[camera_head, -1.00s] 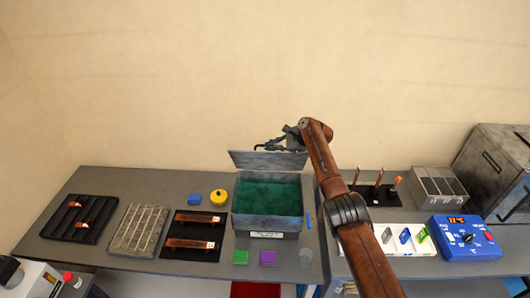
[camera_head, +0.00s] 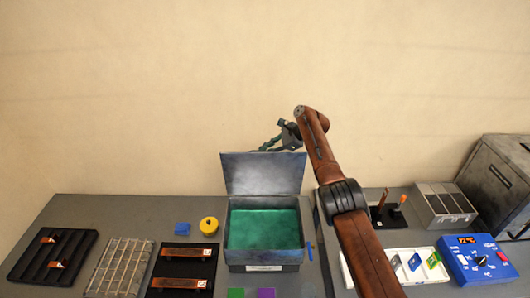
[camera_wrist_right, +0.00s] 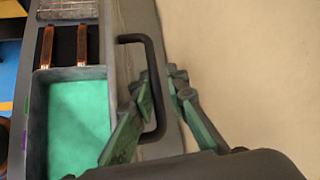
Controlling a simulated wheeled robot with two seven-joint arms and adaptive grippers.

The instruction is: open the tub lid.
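The grey tub (camera_head: 264,256) stands on the bench with bright green contents; its inside also shows in the right wrist view (camera_wrist_right: 78,125). Its lid (camera_head: 262,175) stands up along the tub's back edge, so the tub is open. My right gripper (camera_head: 279,141) is behind the lid's top edge, partly hidden. In the right wrist view, the lid's black handle (camera_wrist_right: 135,38) lies at the green-padded fingers of my right gripper (camera_wrist_right: 164,80). The fingers are apart, with one overlapping the handle; contact is unclear. My left gripper is not in view.
A blue temperature unit (camera_head: 478,262) and metal box (camera_head: 500,180) stand right.

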